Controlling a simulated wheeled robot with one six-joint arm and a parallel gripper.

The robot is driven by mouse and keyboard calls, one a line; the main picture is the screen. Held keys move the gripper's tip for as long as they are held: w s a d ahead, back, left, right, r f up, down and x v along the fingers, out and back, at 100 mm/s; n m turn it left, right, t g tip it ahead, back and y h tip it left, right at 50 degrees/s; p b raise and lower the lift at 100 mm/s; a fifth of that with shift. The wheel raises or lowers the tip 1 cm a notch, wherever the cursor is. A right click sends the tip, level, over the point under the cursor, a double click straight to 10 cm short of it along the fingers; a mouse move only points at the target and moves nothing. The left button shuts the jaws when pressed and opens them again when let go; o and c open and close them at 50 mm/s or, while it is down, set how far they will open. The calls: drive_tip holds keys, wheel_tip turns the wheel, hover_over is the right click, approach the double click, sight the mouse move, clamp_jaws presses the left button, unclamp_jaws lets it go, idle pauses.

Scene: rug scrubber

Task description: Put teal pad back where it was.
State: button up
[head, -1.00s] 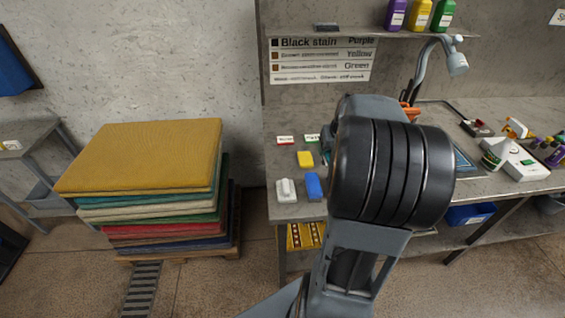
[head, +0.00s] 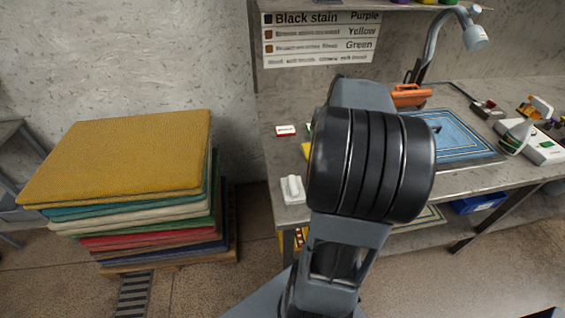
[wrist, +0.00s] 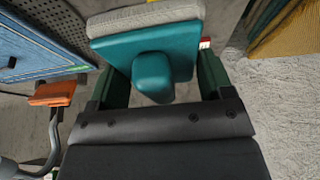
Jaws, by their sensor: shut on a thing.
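The teal pad (wrist: 167,52), with a knob handle and a pale grey underside, is between the dark green fingers of my gripper (wrist: 158,76) in the wrist view. My gripper is shut on it. In the head view my arm hides both the gripper and the teal pad. A white pad (head: 293,189) sits at the left front of the workbench (head: 276,162). A bit of a yellow pad (head: 305,150) shows behind it, beside my arm. A red-and-white label (head: 285,131) lies farther back, and a green label (head: 309,127) is mostly covered by my arm.
A blue patterned rug (head: 455,133) lies on the bench right of my arm, with an orange-handled tool (head: 410,96) behind it. A lamp (head: 474,38) leans over the bench. A spray bottle (head: 520,132) stands at the right. A tall rug stack (head: 125,160) stands left of the bench.

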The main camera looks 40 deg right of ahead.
drive_tip(key=shift+b+x, duration=0.45)
drive_tip(key=shift+x, duration=0.4)
drive_tip(key=w+a+f+p, duration=0.1)
drive_tip(key=w+a+f, duration=0.35)
drive_tip(key=w, duration=0.45)
approach(284, 155)
drive_tip(key=shift+w+d+f+p, duration=0.35)
drive_tip(key=shift+w+d+f, duration=0.4)
drive_tip(key=shift+w+f, duration=0.05)
drive_tip(key=shift+w+a+f, duration=0.1)
drive_tip(key=shift+w+f, duration=0.1)
drive_tip(key=shift+f, duration=0.1)
drive_tip(key=f, duration=0.3)
drive_tip(key=shift+w+a, duration=0.1)
drive_tip(key=shift+w, duration=0.2)
drive_tip(key=shift+f, duration=0.4)
